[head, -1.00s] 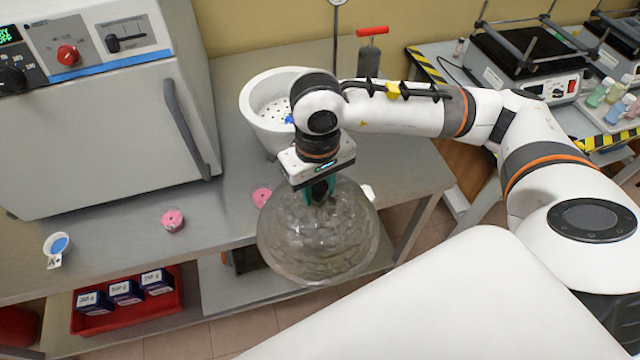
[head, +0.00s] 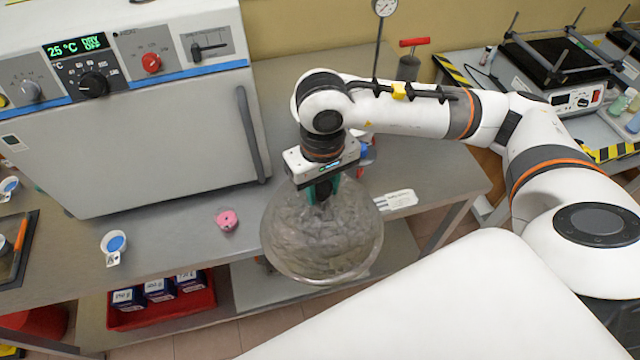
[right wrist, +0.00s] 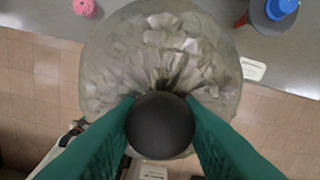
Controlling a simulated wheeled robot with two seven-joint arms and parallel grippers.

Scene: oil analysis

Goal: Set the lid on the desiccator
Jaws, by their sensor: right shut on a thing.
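My right gripper (head: 322,190) is shut on the dark round knob (right wrist: 160,125) of the desiccator lid. The lid (head: 322,235) is a large, clear, smoky dome with its wide rim down, hanging in the air at the bench's front edge. In the right wrist view the lid (right wrist: 160,50) spreads beyond the two green fingers, partly over the bench and partly over the floor. The desiccator base, a white bowl with a perforated plate in the earlier head view, is now hidden, apparently behind my right wrist and forearm. My left gripper is not in view.
A large oven (head: 150,130) stands at the left on the grey bench (head: 185,235). A pink round item (head: 227,220) and a small blue-filled dish (head: 115,243) lie in front. A blue-topped item (head: 366,153) and a white label (head: 399,199) are near the lid.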

